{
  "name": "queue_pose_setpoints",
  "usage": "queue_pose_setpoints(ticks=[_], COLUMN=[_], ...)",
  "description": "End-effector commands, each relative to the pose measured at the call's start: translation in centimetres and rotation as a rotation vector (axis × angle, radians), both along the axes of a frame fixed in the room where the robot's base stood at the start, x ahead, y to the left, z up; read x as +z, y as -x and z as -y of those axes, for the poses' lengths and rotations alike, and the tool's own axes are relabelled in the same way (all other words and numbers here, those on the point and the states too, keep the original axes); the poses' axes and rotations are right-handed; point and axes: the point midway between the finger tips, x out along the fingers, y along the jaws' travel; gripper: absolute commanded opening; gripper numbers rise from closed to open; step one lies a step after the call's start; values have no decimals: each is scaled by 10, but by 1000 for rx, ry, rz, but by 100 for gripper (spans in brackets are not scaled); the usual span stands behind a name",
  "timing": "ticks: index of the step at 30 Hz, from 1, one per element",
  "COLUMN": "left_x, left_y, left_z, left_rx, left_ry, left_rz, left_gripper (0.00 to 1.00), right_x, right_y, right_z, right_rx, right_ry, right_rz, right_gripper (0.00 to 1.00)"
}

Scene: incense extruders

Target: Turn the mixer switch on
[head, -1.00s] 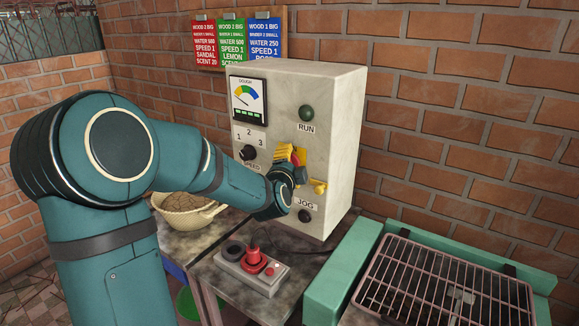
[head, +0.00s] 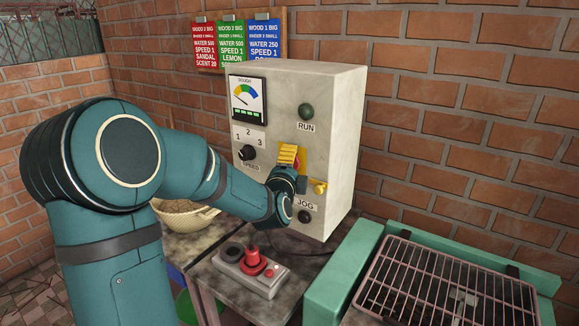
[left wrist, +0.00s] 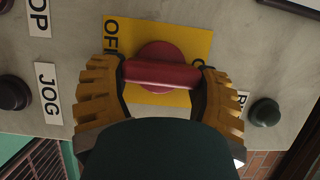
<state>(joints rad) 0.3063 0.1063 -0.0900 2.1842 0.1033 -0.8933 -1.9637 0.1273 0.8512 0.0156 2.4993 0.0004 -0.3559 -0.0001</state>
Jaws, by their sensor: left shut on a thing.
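The mixer switch is a red rotary handle (left wrist: 160,74) on a yellow plate (left wrist: 190,42), on the front of the grey control box (head: 340,110). In the left wrist view, the OFF label is at the plate's upper left; the other label is mostly hidden by a finger. The handle lies nearly crosswise in that view. My left gripper (head: 287,170) is at the switch, with its ribbed yellow fingers closed on the two ends of the handle. In the head view my wrist hides much of the switch. My right gripper is in neither view.
Below stand a red-knobbed control box (head: 250,278), a bowl (head: 186,218) and a wire rack (head: 440,285).

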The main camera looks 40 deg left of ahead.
Motion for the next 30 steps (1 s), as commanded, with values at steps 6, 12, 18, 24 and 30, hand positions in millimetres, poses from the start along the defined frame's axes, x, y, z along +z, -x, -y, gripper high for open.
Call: queue_pose_setpoints(ticks=[6,12,18,24,30], left_x=[0,0,1,1,1], left_y=[0,0,8,39,74], left_z=[0,0,4,21,41], left_rx=[-1,0,0,0,-1], left_ry=[-2,-1,0,0,-1], left_rz=[0,0,0,1,2], left_gripper=[100,100,100,100,100], right_x=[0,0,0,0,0], right_y=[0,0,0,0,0], right_z=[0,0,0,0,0], right_rx=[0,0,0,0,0], right_ry=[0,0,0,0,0], right_rz=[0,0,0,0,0], right_gripper=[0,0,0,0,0])
